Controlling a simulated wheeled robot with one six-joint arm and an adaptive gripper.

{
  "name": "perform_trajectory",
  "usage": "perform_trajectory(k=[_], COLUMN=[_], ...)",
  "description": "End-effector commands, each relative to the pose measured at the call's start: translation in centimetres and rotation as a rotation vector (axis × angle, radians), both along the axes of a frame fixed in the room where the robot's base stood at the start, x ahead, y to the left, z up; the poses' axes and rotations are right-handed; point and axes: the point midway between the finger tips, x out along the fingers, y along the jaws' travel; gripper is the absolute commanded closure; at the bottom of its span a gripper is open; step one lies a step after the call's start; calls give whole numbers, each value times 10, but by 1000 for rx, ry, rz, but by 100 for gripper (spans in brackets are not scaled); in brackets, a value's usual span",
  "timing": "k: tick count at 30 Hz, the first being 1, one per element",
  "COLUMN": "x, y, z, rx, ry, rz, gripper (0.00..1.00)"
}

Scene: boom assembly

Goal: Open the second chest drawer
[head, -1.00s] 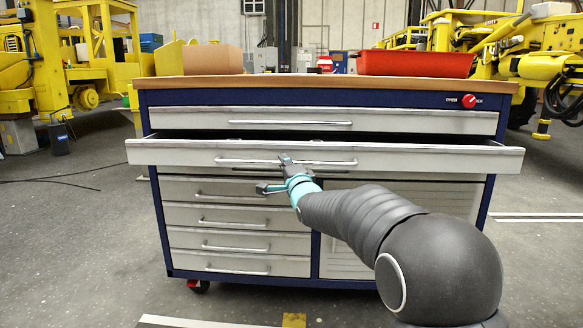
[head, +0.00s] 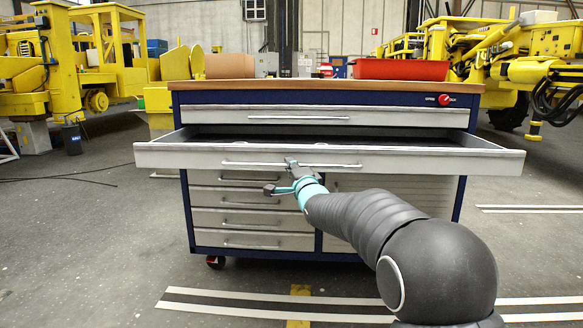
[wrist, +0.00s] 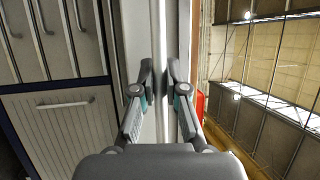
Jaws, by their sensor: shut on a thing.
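The blue tool chest (head: 183,222) has a wooden top and light grey drawers. Its second drawer (head: 440,161) from the top is pulled well out, and its dark inside shows behind the front panel. The drawer has a long bar handle (head: 240,163). My gripper (head: 291,175) is at the middle of that handle. In the wrist view the two fingers (wrist: 159,85) are closed around the handle bar (wrist: 157,25), one on each side. The top drawer (head: 400,117) is shut.
Several lower drawers (head: 240,219) on the left are shut. A red bin (head: 402,69) and a brown box (head: 230,66) stand on the chest top. The floor in front has white stripes and is clear. Yellow machines stand behind on both sides.

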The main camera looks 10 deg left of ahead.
Motion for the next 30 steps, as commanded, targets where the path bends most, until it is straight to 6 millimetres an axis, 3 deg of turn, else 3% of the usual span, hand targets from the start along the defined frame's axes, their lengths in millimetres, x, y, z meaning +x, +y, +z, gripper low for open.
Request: perform_trajectory(k=[14,15,17,30], x=[1,1,2,-4], y=[-4,-4,-5,-9], z=[-1,-1,-1,0], rx=[-2,-1,-1,-1], ry=[0,0,0,-1], rz=[-3,-4,-5,-6], gripper=[100,78,63,62])
